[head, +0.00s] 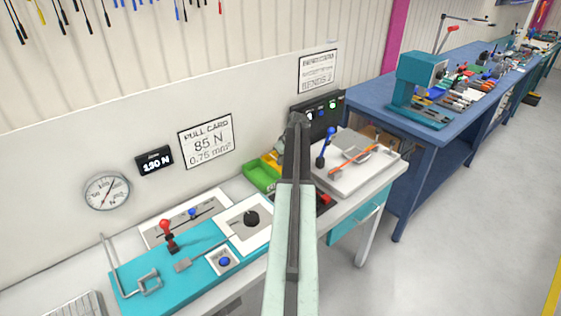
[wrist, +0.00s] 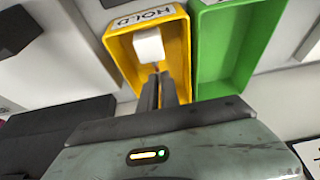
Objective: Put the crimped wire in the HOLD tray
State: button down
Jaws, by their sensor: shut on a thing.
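In the wrist view my gripper (wrist: 160,82) points down into the yellow HOLD tray (wrist: 117,50). Its dark fingers are close together, shut on a small piece that ends in a white block (wrist: 149,45). I take this to be the crimped wire; most of it is hidden by the fingers. The block shows over the tray's inside, near the HOLD label. I cannot tell whether it touches the tray floor. In the head view my arm hides the gripper and the held piece; a yellow tray edge (head: 270,159) shows left of the arm.
A green tray (wrist: 251,50) stands right beside the HOLD tray; it also shows in the head view (head: 260,177). A red tray (head: 324,201) is right of my arm. A white fixture (head: 372,172) with a blue lever and an orange strip stands farther right.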

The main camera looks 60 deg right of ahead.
jog(key=shift+f+b, duration=1.25)
jog(key=shift+f, duration=0.15)
jog(key=c, duration=1.5)
grip_release()
jog(key=shift+r, duration=0.15)
jog(key=p+v, duration=0.7)
jog(key=shift+s+a+r, duration=0.1)
jog(key=shift+s+r, duration=0.1)
jog(key=shift+r, duration=0.15)
notch_tip(320, 180, up, 11)
jog(key=p, duration=1.1)
jog(key=shift+f, duration=0.1)
